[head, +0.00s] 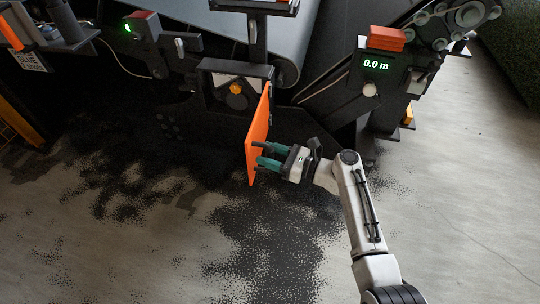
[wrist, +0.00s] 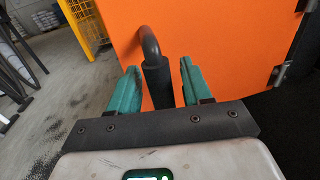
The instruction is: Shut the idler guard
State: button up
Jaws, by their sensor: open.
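The idler guard (head: 258,138) is an orange panel on the dark machine frame. In the head view it stands swung out from the frame, seen nearly edge-on. In the wrist view the orange panel (wrist: 225,38) fills the upper middle, with a black bar handle (wrist: 156,75) on its face and hinges along its right edge. My gripper (head: 264,155) is at the panel's right side in the head view. In the wrist view my gripper's green fingers (wrist: 160,88) are open on either side of the handle, apart from it.
The frame opening behind the guard shows a yellow-orange round part (head: 236,88). A box with a green "0.0 m" display (head: 375,65) stands to the right. Black granules (head: 265,240) lie on the floor. Yellow mesh (wrist: 84,22) is at the left. The floor at right is clear.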

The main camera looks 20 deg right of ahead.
jog(key=shift+c, duration=0.5)
grip_shut()
